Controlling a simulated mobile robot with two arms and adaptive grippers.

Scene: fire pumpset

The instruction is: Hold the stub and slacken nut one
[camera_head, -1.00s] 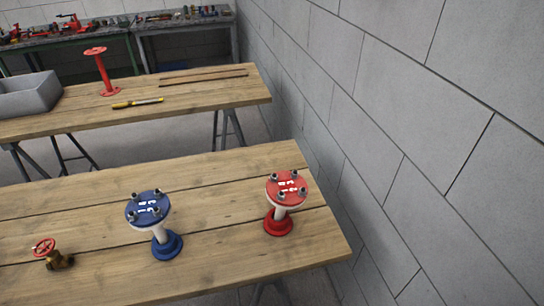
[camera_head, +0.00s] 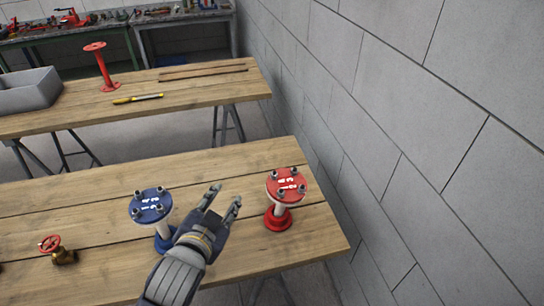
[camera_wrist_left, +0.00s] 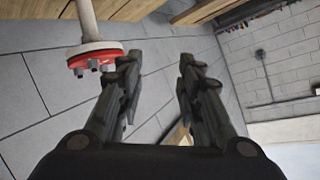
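A red-flanged stub (camera_head: 279,216) with a white pipe stands upright on the near table's right part. Its top flange carries several nuts and white markings, too small to read. A blue-flanged stub (camera_head: 150,205) of the same kind stands to its left, its lower part partly hidden by my left arm. My left gripper (camera_head: 225,196) is open and empty between the two stubs, apart from both. In the left wrist view, the red flange and white pipe (camera_wrist_left: 88,22) appear upside down, left of the open fingers (camera_wrist_left: 158,70). My right gripper is not in view.
A brass valve with a red handwheel (camera_head: 58,250) stands at the near table's left. A grey block wall (camera_head: 400,130) bounds the right.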

